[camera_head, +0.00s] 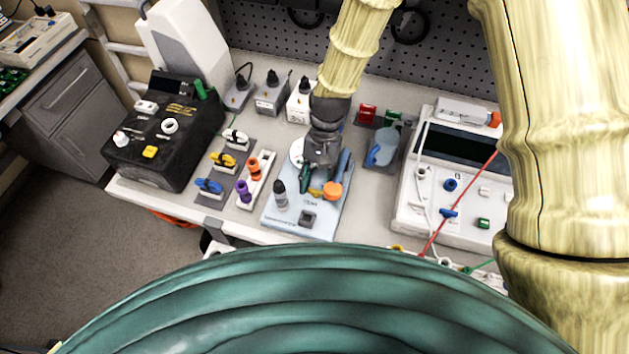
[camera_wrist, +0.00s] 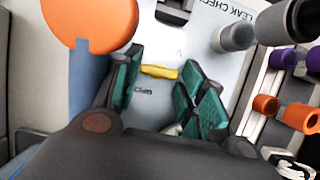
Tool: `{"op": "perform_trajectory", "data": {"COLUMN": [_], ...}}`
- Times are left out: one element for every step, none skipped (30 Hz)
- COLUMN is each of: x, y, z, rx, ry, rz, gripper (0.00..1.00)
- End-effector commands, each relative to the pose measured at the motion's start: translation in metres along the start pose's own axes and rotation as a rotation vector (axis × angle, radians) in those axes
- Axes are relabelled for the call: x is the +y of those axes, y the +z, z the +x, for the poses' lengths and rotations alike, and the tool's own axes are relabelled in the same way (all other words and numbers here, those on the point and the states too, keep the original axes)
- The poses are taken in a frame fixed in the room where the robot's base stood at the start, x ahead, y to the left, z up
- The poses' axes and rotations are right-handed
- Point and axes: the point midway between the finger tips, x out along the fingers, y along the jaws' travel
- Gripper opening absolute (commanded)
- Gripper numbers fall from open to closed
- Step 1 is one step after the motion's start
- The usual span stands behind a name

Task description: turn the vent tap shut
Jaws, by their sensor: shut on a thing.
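The vent tap shows as a small yellow lever (camera_wrist: 159,71) on the light blue leak check board (camera_wrist: 205,40) in the wrist view. My gripper (camera_wrist: 158,80), with green fingertips, has its jaws on either side of the lever and is shut on it. The lever lies crosswise between the fingertips. In the head view my gripper (camera_head: 308,182) points down over the middle of the board (camera_head: 290,222). The tap's body and base are hidden by the fingers.
On the board, an orange disc (camera_head: 332,190) on a blue stem stands close right of my gripper, and a grey dark-topped cylinder (camera_head: 280,198) stands left. A white rack (camera_head: 255,182) with orange and purple pieces lies farther left. A white instrument (camera_head: 412,205) stands right.

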Motion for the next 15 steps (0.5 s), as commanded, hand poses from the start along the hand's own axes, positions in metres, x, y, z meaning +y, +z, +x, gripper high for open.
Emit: {"op": "perform_trajectory", "data": {"x": [-0.0001,-0.0001,-0.0001,-0.0001,-0.0001,-0.0001,-0.0001,0.0002,0.0006,0.001,0.0013,0.0018,0.0021,0.0023,0.0027], "y": [0.0016,0.0016,0.0016,0.0016,0.0016,0.0017,0.0017,0.0017,0.0017,0.0016,0.0016,0.0015,0.0015,0.0015,0.0015], "z": [0.0027,0.0027,0.0027,0.0028,0.0028,0.0028,0.0028,0.0028,0.0027,0.0026,0.0025,0.0024,0.0023,0.0022,0.002], "rx": [-0.004,-0.004,-0.004,-0.004,-0.004,-0.004,-0.004,-0.004,-0.004,-0.004,-0.004,-0.005,-0.005,-0.005,-0.005], "ry": [-0.002,-0.002,-0.001,-0.002,-0.001,-0.001,-0.001,-0.001,0.0,0.0,0.001,0.001,0.002,0.002,0.003], "rz": [0.005,0.004,0.004,0.004,0.004,0.004,0.003,0.003,0.003,0.003,0.003,0.003,0.003,0.003,0.003], "gripper": [0.17,0.17,0.17,0.17,0.17,0.46,0.52,0.57,0.61,0.61,0.61,0.61,0.61,0.61,0.61]}}
